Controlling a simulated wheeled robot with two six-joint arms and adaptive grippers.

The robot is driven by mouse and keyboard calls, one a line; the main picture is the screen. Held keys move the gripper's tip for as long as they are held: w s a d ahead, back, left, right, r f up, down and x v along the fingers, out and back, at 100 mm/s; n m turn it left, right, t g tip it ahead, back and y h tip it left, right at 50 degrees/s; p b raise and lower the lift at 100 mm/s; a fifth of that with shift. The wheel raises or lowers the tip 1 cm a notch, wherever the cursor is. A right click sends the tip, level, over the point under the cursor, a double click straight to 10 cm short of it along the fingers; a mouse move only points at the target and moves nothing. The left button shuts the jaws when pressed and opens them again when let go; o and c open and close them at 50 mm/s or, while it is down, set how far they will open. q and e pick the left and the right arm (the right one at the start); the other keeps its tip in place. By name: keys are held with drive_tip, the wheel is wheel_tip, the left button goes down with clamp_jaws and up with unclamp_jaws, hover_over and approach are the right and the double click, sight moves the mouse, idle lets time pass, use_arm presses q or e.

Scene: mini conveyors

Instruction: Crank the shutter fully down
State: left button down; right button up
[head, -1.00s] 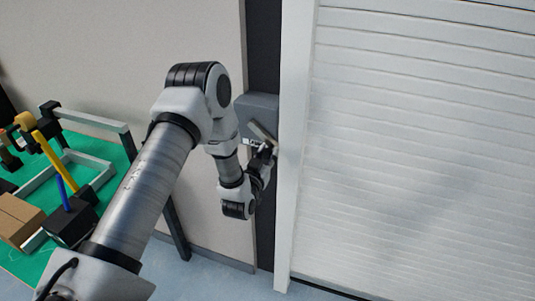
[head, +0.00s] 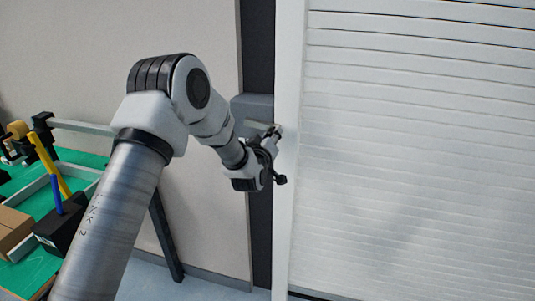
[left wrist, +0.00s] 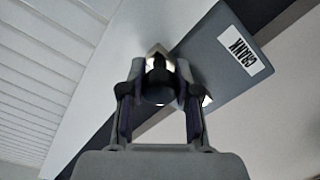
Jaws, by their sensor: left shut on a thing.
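The white slatted shutter (head: 420,150) fills the right of the head view and also shows at the left of the left wrist view (left wrist: 40,75). A dark strip shows at its bottom edge; I cannot tell if it touches the floor. The grey crank box (head: 253,104) is on the wall left of the shutter's white frame. Its CRANK label (left wrist: 243,50) shows in the left wrist view. My left gripper (head: 273,140) is at the crank, shut on its dark round handle (left wrist: 160,90). Most of the crank arm is hidden. My right gripper is not in view.
The white frame post (head: 288,200) stands right beside my left gripper. A green-topped table (head: 30,270) at the left holds a cardboard box (head: 14,230), a black block with a blue handle and a yellow bar. Open floor shows below the wall.

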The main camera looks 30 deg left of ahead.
use_arm(q)
wheel_tip(320, 180, up, 2)
drive_tip(key=n+b, duration=0.2)
drive_tip(key=n, duration=0.1)
drive_tip(key=r+n+b, duration=0.2)
drive_tip(key=shift+a+n, duration=0.3)
drive_tip(key=shift+s+a+r+n+b, duration=0.15)
drive_tip(key=shift+a+r+n+b, duration=0.3)
drive_tip(key=shift+r+n+b, duration=0.5)
drive_tip(key=shift+s+a+r+n+b, duration=0.1)
drive_tip(key=shift+a+r+n+b, duration=0.5)
drive_tip(key=shift+n, duration=0.65)
drive_tip(key=shift+s+a+r+n+b, duration=0.15)
drive_tip(key=shift+a+r+n+b, duration=0.3)
drive_tip(key=shift+n+b, duration=0.6)
drive_tip(key=shift+d+r, duration=0.1)
drive_tip(key=c, duration=0.8)
unclamp_jaws()
drive_tip(key=shift+s, duration=0.1)
drive_tip(key=v, duration=1.1)
drive_tip(key=shift+s, duration=0.4)
